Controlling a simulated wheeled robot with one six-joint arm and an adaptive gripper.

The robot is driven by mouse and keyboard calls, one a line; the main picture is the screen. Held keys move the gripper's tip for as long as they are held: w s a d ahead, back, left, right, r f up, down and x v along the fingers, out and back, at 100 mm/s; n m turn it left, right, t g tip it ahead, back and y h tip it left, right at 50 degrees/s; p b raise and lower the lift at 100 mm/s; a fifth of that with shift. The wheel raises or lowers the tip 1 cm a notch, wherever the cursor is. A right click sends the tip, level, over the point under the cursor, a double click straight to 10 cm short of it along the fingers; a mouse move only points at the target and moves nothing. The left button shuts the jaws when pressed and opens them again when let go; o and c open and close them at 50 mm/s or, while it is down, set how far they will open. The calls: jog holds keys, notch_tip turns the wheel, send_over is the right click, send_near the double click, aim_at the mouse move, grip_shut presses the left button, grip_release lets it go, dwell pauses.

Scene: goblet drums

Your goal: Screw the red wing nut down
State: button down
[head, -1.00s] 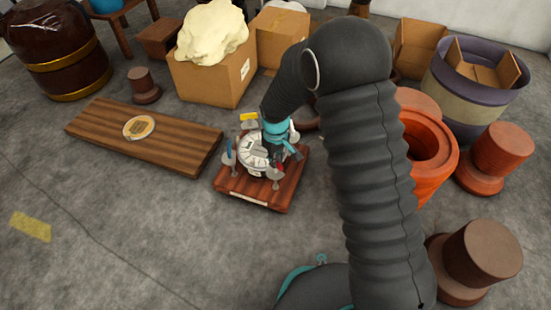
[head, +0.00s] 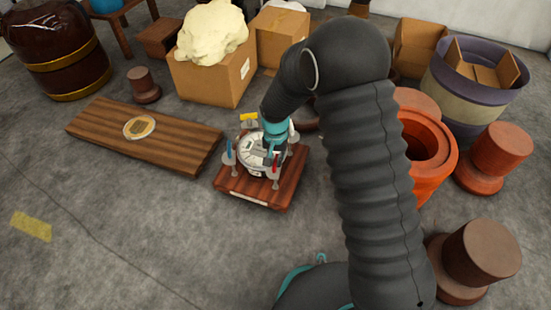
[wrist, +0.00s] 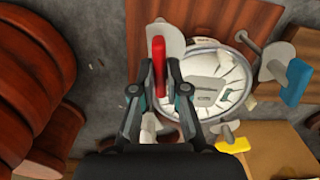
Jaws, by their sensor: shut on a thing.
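The red wing nut (wrist: 158,66) stands edge-on between my fingertips in the wrist view. It also shows as a small red patch in the head view (head: 276,164). My gripper (wrist: 160,88) is shut on it, one finger on each side. The nut sits over a grey round clamp plate at the edge of a round drum with a pale marked head (wrist: 232,72). The thread under the nut is hidden. The drum rests on a reddish wooden board (head: 254,190).
A blue wing nut (wrist: 297,82) and a yellow wing nut (wrist: 232,145) stand on other posts around the drum. A long wooden plank (head: 180,142) lies left. An orange-red drum (head: 436,165) stands right. Floor in front is clear.

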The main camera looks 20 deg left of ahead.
aim_at(275, 160)
jog(key=shift+m, duration=2)
jog(key=c, duration=1.2)
grip_release()
jog(key=shift+r, duration=0.15)
notch_tip(275, 160, up, 12)
jog(key=shift+f, duration=0.1)
